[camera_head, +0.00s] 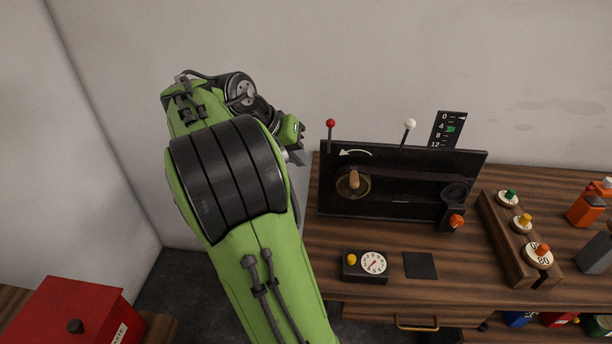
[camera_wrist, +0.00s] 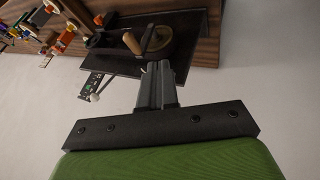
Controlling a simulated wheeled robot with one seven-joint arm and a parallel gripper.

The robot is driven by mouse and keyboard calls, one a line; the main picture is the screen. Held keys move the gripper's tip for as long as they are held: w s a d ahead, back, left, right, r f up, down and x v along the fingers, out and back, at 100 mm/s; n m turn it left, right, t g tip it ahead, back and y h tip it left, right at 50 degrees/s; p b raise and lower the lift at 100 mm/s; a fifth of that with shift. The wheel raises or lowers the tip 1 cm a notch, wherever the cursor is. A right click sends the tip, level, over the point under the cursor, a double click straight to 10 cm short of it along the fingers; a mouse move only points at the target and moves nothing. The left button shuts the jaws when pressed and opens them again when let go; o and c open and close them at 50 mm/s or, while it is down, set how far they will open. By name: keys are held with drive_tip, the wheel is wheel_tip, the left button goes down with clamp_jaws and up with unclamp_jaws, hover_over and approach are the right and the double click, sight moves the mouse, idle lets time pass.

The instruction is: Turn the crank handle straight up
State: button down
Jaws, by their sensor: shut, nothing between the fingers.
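The crank handle (camera_head: 354,180) is a wooden grip on a brass-coloured wheel (camera_head: 362,193), low on the left of a black upright panel (camera_head: 400,210). In the wrist view the handle (camera_wrist: 132,43) and wheel (camera_wrist: 158,38) show upside down, just beyond my fingertips. My gripper (camera_wrist: 157,66) is shut and empty, with its tips apart from the handle as far as I can tell. In the head view my gripper (camera_head: 297,150) is partly hidden by my green arm, left of the panel. A curved white arrow (camera_head: 355,153) on the panel points left.
A red-tipped lever (camera_head: 330,124) and a white-tipped lever (camera_head: 409,125) rise at the panel's top, beside a scale (camera_head: 447,129). A dial box (camera_head: 366,265) and a dark square (camera_head: 420,265) lie in front. A wooden rack with knobbed weights (camera_head: 505,225) stands right.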

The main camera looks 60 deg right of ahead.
sight(351, 180)
drive_tip(key=s+d+f+b, duration=0.3)
drive_tip(key=s+d+f, duration=0.3)
drive_tip(key=d+f, duration=0.1)
drive_tip(key=shift+s+d+f, duration=0.2)
drive_tip(key=shift+d+f, duration=0.05)
drive_tip(key=shift+f, duration=0.35)
drive_tip(key=shift+s+d+r, duration=0.1)
drive_tip(key=shift+s+d, duration=0.15)
drive_tip(key=shift+s, duration=0.25)
drive_tip(key=shift+s+d+r, duration=0.1)
drive_tip(key=shift+s+d, duration=0.15)
drive_tip(key=shift+s, duration=0.2)
